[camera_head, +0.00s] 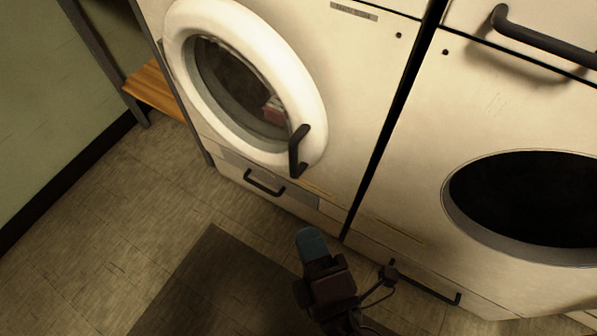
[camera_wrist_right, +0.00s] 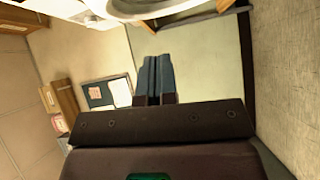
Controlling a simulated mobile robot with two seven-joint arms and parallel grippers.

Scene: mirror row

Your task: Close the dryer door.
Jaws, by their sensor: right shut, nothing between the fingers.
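A round white door (camera_head: 303,75) with a glass middle and a black handle (camera_head: 296,150) is on the left machine. It lies flat or nearly flat against the front; I cannot tell if it is latched. The right machine (camera_head: 410,170) has a dark round opening (camera_head: 530,200) with no door visible across it. I cannot tell which machine is the dryer. My right gripper (camera_head: 312,243) is below the left door's handle, apart from it, in front of the machines. Its blue fingers are together and empty in the wrist view (camera_wrist_right: 158,78). My left gripper is not in view.
Drawer handles (camera_head: 265,182) sit low on the machines, and another handle (camera_head: 540,40) is at the upper right. A dark mat (camera_head: 215,275) lies on the tiled floor. A wooden bench (camera_head: 155,88) stands left. A notice board (camera_wrist_right: 107,92) shows in the wrist view.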

